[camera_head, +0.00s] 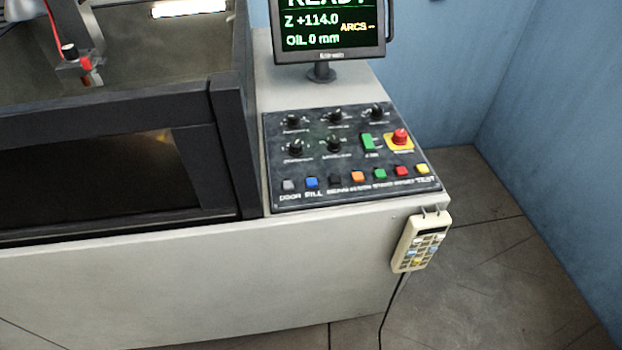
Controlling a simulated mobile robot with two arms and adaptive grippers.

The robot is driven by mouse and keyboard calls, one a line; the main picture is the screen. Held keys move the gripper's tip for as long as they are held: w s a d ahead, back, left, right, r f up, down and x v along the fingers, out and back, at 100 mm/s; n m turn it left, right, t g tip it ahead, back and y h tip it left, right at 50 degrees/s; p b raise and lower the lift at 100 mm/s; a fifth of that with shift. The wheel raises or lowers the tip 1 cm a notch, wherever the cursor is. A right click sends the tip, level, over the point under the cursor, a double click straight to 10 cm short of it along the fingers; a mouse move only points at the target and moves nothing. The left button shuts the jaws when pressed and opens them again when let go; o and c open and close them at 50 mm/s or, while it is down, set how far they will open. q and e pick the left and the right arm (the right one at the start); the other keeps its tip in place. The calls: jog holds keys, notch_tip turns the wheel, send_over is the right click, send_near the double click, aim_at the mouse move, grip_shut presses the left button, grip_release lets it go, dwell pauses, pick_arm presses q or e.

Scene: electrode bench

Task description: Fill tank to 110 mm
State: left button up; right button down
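The tank (228,150) is at the left, with a dark frame and a dark front window; its inside is only partly in view. The screen (328,30) at the top reads Z +114.0, OIL 0 mm and ARCS --, with a cut-off top line that looks like READY. The control panel (345,158) sits on the machine's top right. Its blue button (312,183) is labelled FILL, beside a grey button (289,185) labelled DOOR. Neither gripper is in view.
Several knobs, a green switch (367,142) and a red emergency stop (400,137) are on the panel. A cabled hand pendant (418,240) hangs at the machine's front right corner. A red-wired electrode head (84,65) is above the tank. Free floor (490,270) lies right.

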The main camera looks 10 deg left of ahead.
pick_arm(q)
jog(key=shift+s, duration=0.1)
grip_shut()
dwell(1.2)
